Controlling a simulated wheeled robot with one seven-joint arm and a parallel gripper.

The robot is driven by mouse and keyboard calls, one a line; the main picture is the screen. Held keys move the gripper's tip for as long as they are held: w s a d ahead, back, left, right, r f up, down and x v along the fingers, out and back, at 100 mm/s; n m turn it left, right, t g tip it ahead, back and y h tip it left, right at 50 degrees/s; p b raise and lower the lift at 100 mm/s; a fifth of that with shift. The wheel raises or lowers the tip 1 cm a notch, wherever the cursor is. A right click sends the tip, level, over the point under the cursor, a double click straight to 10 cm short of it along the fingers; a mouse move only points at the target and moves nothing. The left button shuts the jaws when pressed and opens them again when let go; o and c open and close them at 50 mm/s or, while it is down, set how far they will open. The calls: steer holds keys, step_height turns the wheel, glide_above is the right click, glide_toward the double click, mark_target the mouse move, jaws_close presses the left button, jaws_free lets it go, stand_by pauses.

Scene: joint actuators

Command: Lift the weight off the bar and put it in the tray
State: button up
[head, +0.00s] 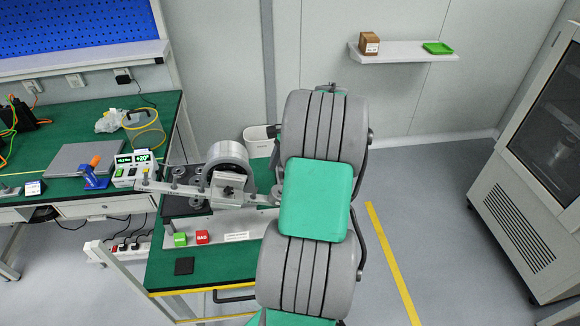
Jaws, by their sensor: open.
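A grey metal bar (160,187) reaches left from the silver cylindrical actuator (228,158) on the green bench. Small grey round pieces stand along the bar, one of them (178,173) near its left part; I cannot tell surely which is the weight. A dark, tray-like surface (173,208) lies below and behind the bar, with small grey pieces on or above it. My own arm fills the middle of the view and covers the bar's right end. My gripper does not show; it is hidden behind the arm or out of frame.
Green GOOD and red BAD blocks (202,237) sit at the fixture's front, with a small black square (184,266) nearer. A display box (134,168) and an orange-and-blue tool (95,172) stand left. A wall shelf (400,52) holds a box and green tray. The floor at right is clear.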

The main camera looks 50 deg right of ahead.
steer(key=shift+s+d+f+m, duration=0.2)
steer(key=shift+s+d+m, duration=0.15)
steer(key=shift+d, duration=0.15)
steer(key=shift+s+d+f+m, duration=0.25)
steer(key=shift+s+d, duration=0.1)
steer(key=shift+d, duration=0.1)
steer(key=shift+d+f, duration=0.15)
steer(key=b+x, duration=0.6)
steer(key=b, duration=0.2)
steer(key=shift+w+f+b, duration=0.1)
steer(key=shift+f+b, duration=0.2)
steer(key=shift+b, duration=0.1)
steer(key=shift+w+a+f, duration=0.1)
steer(key=shift+a+f, duration=0.15)
steer(key=shift+a, duration=0.05)
steer(key=shift+x, duration=1.3)
jaws_close()
